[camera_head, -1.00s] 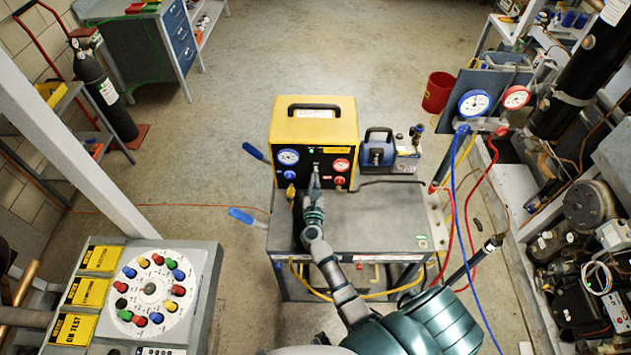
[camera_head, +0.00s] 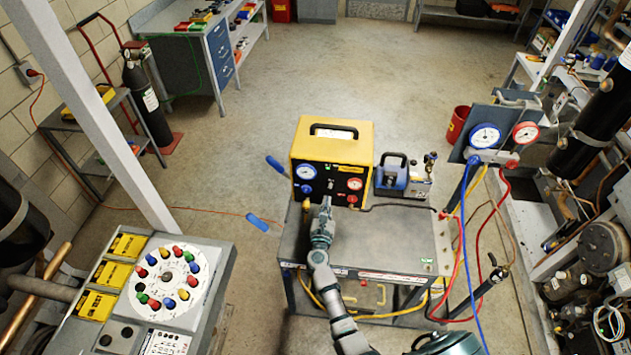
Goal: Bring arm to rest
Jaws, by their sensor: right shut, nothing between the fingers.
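My right arm reaches up from the bottom of the head view over a grey cart. My right gripper (camera_head: 325,203) is shut and empty, with its tips just in front of the lower front panel of the yellow and black recovery machine (camera_head: 333,136). I cannot tell whether the tips touch the panel. The panel carries a blue gauge, a red gauge, knobs and a small switch near its middle. My left gripper is not in view.
The grey cart (camera_head: 388,240) also bears a blue pump (camera_head: 392,173). A manifold with gauges (camera_head: 485,136) and red, blue and yellow hoses stands right of it. A control panel with coloured knobs (camera_head: 166,277) is at lower left.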

